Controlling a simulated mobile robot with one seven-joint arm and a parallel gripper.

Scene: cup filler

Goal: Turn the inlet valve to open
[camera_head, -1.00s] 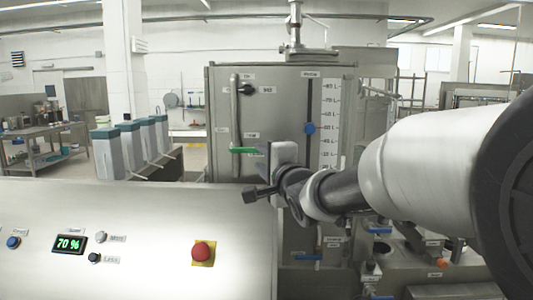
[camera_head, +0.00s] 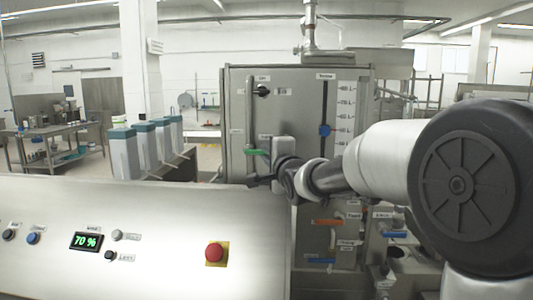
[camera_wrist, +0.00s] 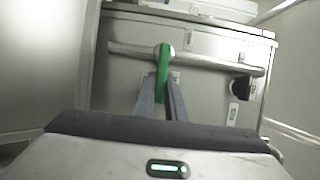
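The valve's green lever (camera_head: 254,152) sits on a vertical pipe (camera_head: 249,118) at the left of the steel tank's front (camera_head: 296,110). In the head view it points sideways, across the pipe. My gripper (camera_head: 267,152) is at the lever's right end. In the wrist view the green lever (camera_wrist: 164,58) stands between the two fingers of my gripper (camera_wrist: 162,88), which are close together with the lever filling the gap. They look shut on it. The small labels by the valve are too blurred to read.
An orange lever (camera_head: 328,222) and blue levers (camera_head: 320,261) are lower on the tank. A blue slider (camera_head: 324,130) is on its scale.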

